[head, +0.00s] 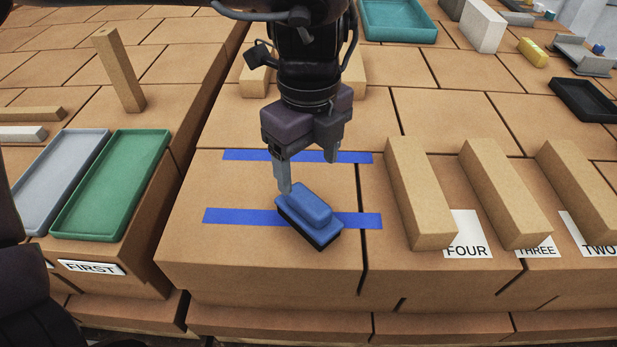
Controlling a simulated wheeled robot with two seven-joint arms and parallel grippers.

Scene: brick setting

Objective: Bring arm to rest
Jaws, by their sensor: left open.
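My left gripper (308,174) hangs down over the brick surface in the middle of the head view. Its two fingers are apart with nothing visible between them. A blue block with a dark base (311,210), like an eraser, lies below the fingers across the front blue tape strip (237,216). The nearer fingertip appears close to the block's back left end; I cannot tell whether it touches. My right gripper is not in view.
A green tray (110,190) and a grey tray (60,175) lie at left by the FIRST label (91,268). A wooden block (118,70) stands upright behind them. Blocks on labels FOUR (467,240), THREE (537,249) and TWO (597,235) lie at right. A teal tray (399,36) lies behind.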

